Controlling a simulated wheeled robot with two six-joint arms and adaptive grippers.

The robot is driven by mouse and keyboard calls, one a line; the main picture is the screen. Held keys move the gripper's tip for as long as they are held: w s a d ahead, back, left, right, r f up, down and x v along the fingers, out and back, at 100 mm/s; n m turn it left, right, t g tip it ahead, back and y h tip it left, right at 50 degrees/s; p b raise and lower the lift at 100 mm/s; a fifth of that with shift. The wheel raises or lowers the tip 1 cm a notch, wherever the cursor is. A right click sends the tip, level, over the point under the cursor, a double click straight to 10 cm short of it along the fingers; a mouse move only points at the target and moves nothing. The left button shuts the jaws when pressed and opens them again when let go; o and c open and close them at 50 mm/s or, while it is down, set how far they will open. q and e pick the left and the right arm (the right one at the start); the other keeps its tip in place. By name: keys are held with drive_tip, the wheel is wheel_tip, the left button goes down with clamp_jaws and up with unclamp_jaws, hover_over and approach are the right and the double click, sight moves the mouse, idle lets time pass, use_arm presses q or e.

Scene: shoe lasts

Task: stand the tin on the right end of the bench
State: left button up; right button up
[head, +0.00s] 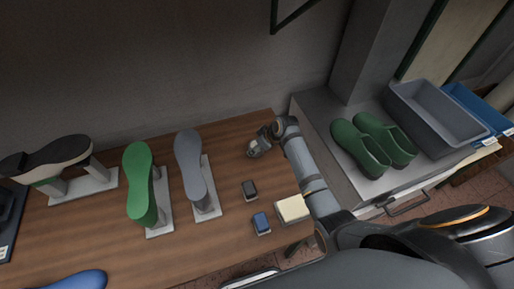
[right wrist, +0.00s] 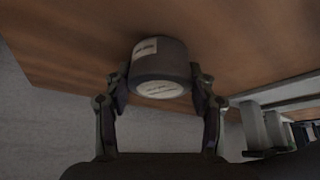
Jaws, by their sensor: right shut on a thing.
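The tin (right wrist: 160,68) is a short dark grey cylinder with pale labels on its side and end. It sits between the fingers of my right gripper (right wrist: 160,92), which is shut on it. In the head view the right gripper (head: 260,143) is over the right end of the wooden bench (head: 235,135), near the back edge. The tin is small and partly hidden by the fingers there. I cannot tell whether it touches the bench top. My left gripper is not in view.
A grey last (head: 190,165), a green last (head: 138,180) and a black sole (head: 50,158) stand on supports to the left. A dark block (head: 249,189), blue block (head: 261,222) and cream block (head: 292,208) lie nearer. Green clogs (head: 358,147) and a grey bin (head: 435,115) are right.

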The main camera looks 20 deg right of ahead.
drive_tip(key=shift+s+r, duration=0.1)
drive_tip(key=shift+s, duration=0.05)
drive_tip(key=shift+s+d, duration=0.1)
drive_tip(key=shift+s, duration=0.05)
drive_tip(key=o, duration=1)
drive_tip(key=shift+f, duration=0.2)
drive_tip(key=shift+o, duration=1.1)
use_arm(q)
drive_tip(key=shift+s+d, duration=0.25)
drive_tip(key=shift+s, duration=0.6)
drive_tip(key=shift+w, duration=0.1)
